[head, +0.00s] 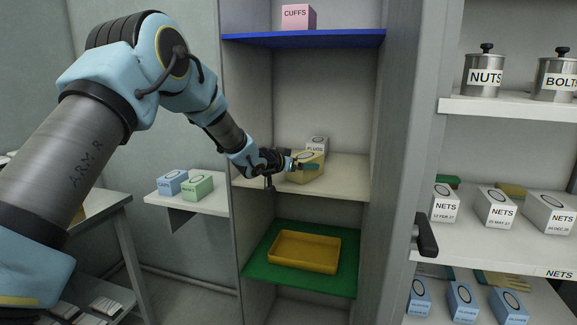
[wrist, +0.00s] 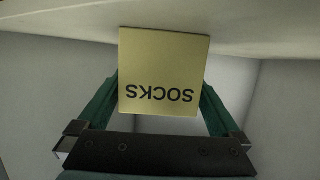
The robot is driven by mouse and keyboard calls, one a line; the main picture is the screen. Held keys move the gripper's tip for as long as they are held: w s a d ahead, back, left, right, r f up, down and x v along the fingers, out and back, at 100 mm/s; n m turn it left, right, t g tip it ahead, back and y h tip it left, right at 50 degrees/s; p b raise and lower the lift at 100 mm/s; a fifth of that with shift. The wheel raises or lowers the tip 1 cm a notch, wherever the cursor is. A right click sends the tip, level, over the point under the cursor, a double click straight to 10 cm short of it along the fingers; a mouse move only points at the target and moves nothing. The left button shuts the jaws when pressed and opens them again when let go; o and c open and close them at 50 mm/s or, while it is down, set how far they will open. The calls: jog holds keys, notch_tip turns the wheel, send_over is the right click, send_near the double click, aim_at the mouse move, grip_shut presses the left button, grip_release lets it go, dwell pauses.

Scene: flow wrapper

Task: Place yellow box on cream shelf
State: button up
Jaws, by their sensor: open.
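The yellow box (head: 311,161) stands on the cream shelf (head: 347,178), the middle shelf of the open cabinet. In the wrist view the box (wrist: 165,50) shows its face with upside-down SOCKS lettering, and the cream shelf (wrist: 265,22) runs along the top of the picture against the box's base. My gripper (head: 302,166) reaches in from the left at the box. In the wrist view its green fingers stand open on either side of the box. Whether either finger touches the box I cannot tell.
A white PLUGS box (head: 318,142) stands behind the yellow box. Above is a blue shelf (head: 330,38) with a pink CUFFS box (head: 298,16); below is a green shelf (head: 262,275) with a yellow tray (head: 304,262). The cabinet's side walls flank my arm.

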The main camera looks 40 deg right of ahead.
jog(key=b+v, duration=0.2)
jog(key=v, duration=0.8)
jog(key=shift+b, duration=0.3)
jog(key=w+a+f+n+t+y, duration=0.25)
jog(key=w+a, duration=0.25)
jog(key=a, duration=0.5)
jog(key=w+a+f+n+t+y, duration=0.1)
jog(key=w+a+n+t+y, duration=0.2)
jog(key=w+a, duration=0.5)
jog(key=s+a+f+n+g+y, duration=0.1)
jog(key=a+f+n+y, duration=0.1)
jog(key=a, duration=0.7)
jog(key=s+a+f+n+y, duration=0.1)
jog(key=s+a+y, duration=0.15)
jog(key=a, duration=0.65)
jog(key=s+a+f+n+g+y, duration=0.2)
jog(key=s+a+n, duration=0.1)
jog(key=s+a, duration=0.5)
jog(key=s+a+f+n+g+y, duration=0.2)
jog(key=s+a, duration=0.6)
jog(key=a, duration=0.5)
jog(key=shift+s+a+f+n+g, duration=0.2)
jog(key=shift+a+f+n+g, duration=0.15)
jog(key=shift+n+g, duration=0.35)
jog(key=shift+c, duration=0.2)
